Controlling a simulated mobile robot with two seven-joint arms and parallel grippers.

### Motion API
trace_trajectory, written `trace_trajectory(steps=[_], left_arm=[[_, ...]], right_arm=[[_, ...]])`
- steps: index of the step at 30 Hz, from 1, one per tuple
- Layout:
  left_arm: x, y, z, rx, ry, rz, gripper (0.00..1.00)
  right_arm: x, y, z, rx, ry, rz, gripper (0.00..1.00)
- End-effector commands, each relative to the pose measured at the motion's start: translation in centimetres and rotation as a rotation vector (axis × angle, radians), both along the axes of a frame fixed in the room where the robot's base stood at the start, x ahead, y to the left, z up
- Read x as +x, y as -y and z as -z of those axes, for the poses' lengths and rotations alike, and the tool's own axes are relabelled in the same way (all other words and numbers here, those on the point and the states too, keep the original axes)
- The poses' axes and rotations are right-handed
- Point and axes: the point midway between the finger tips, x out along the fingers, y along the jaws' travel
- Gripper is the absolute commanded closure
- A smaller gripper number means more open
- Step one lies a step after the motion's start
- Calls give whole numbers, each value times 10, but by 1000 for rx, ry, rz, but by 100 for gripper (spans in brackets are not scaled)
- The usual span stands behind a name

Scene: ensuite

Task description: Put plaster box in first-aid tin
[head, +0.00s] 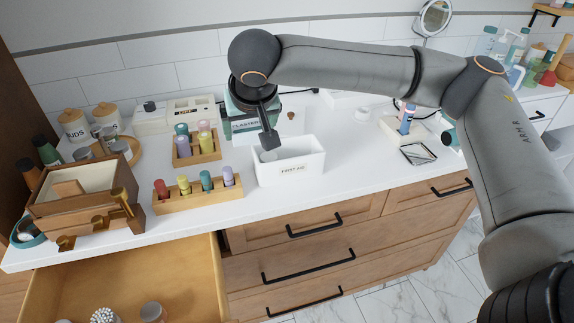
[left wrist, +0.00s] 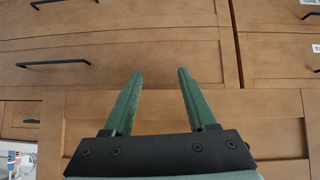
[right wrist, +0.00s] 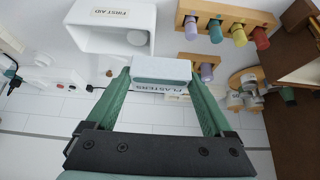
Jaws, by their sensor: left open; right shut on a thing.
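The first-aid tin (head: 290,168) is a white open box labelled "FIRST AID" near the counter's front edge. It also shows at the top of the right wrist view (right wrist: 122,14); a round pale thing is inside. The plaster box (head: 245,124), labelled "PLASTERS", is partly hidden by my right arm in the head view, behind and left of the tin. My right gripper (right wrist: 162,76) is shut on the box, which has a pale face (right wrist: 161,68) between the green fingers. The box is outside the tin. My left gripper (left wrist: 157,76) is open and empty before wooden drawer fronts.
Wooden holders with coloured bottles (head: 198,193) stand left of the tin. A wooden box (head: 80,195) stands at the counter's left, above an open drawer (head: 190,265). A mirror tile (head: 418,153) lies to the right. The counter right of the tin is mostly clear.

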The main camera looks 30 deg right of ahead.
Motion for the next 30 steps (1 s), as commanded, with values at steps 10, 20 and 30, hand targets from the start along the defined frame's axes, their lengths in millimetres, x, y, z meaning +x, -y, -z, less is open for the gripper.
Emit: trace_trajectory(steps=[10,20,30], left_arm=[[-2,0,0,0,-4,1,43],[-8,0,6,1,-16,1,43],[-6,1,8,0,-13,3,43]], right_arm=[[12,68,25,-1,0,16,66],[22,123,77,-2,0,10,66],[26,139,106,-4,0,4,66]])
